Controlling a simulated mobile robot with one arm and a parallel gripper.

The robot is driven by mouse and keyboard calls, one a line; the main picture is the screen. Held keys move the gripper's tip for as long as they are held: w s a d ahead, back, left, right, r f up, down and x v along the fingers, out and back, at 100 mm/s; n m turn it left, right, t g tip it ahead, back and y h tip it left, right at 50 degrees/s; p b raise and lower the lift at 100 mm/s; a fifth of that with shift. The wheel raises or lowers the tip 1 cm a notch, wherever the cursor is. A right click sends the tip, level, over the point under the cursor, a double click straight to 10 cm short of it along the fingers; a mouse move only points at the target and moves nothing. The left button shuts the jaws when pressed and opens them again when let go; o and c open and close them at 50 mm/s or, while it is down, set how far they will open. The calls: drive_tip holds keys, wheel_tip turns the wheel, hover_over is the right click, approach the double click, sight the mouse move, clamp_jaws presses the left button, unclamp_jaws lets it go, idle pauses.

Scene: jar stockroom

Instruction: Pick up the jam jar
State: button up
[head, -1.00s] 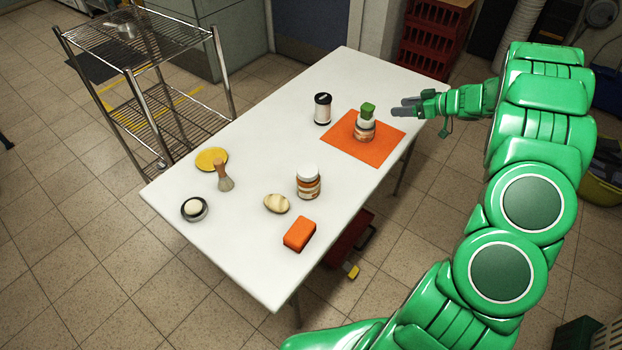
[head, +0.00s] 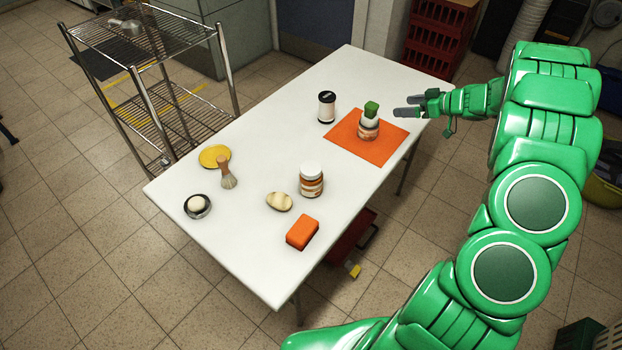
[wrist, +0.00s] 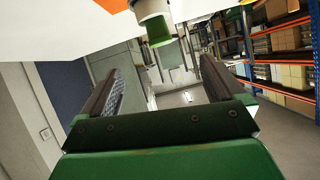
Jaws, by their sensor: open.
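Two jars with white lids and brownish labels stand on the white table; I cannot tell from the labels which holds jam. One jar (head: 311,181) stands in the open near the middle of the table. The other jar (head: 368,131) stands on an orange mat (head: 345,147) with a green-topped object (head: 371,109) on its lid. My gripper (head: 410,107) is open and empty, right of the jar on the mat and apart from it. In the wrist view, the jaws (wrist: 156,88) are apart, and the green-topped object (wrist: 158,30) appears upside down beyond them.
A dark-lidded white canister (head: 327,107) stands left of the mat. A wire rack (head: 150,80) stands left of the table.

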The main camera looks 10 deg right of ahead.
drive_tip(key=s+a+f+n+g+y, duration=0.1)
drive_tip(key=s+a+f+n+g, duration=0.15)
drive_tip(key=a, duration=0.45)
drive_tip(key=s+a+f+n+g+y, duration=0.1)
drive_tip(key=s+a+n+g+y, duration=0.15)
drive_tip(key=a, duration=0.45)
drive_tip(key=n+g, duration=0.5)
drive_tip(key=n, duration=0.1)
approach(313, 167)
drive_tip(key=shift+y, duration=0.25)
drive_tip(key=x, duration=0.5)
drive_tip(key=shift+w+d+f, duration=0.15)
drive_tip(key=shift+w+f, duration=0.05)
drive_tip(key=shift+f, duration=0.05)
drive_tip(key=shift+s+x, duration=0.1)
drive_tip(key=shift+x, duration=1.85)
drive_tip(key=shift+s+x, duration=0.15)
drive_tip(key=shift+x, duration=1.8)
drive_tip(key=shift+r, duration=0.1)
drive_tip(key=shift+c, duration=0.2)
drive_tip(key=c, duration=1.6)
